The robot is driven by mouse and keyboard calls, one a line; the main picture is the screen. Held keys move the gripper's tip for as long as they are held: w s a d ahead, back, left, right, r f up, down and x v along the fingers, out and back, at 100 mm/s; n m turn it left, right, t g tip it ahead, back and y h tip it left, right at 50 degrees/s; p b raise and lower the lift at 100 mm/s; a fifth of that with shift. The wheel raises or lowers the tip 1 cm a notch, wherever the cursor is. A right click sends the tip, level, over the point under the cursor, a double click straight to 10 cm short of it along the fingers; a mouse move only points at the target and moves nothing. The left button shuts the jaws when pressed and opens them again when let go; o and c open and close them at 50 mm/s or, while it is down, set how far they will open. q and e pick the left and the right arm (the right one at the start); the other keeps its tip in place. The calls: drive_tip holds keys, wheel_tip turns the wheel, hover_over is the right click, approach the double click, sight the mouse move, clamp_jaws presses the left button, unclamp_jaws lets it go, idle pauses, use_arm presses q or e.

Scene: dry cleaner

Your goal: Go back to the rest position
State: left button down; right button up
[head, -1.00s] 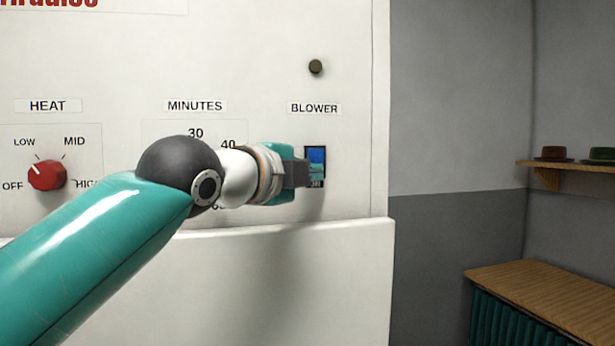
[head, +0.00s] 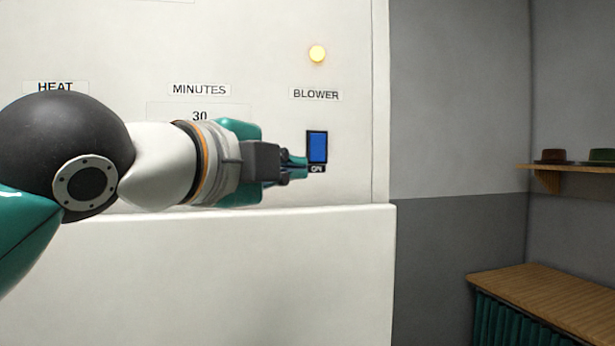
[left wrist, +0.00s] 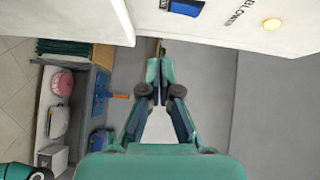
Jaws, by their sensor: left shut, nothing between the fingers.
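My left gripper (head: 298,167) is shut and empty in front of the white machine panel, just left of the blue blower switch (head: 317,148) in the head view. In the left wrist view my left gripper (left wrist: 158,68) has its fingers together, and the blower switch (left wrist: 186,7) shows apart from them at the top. The word ON shows below the switch. My right gripper is in neither view.
The machine's white lower front (head: 300,270) lies below my arm. A wooden-topped counter (head: 550,295) and a shelf (head: 572,168) with hats stand at the right. My arm hides the heat knob and most of the minutes dial.

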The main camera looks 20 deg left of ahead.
use_arm(q)
drive_tip(key=shift+v, duration=0.9)
drive_tip(key=shift+f, duration=0.15)
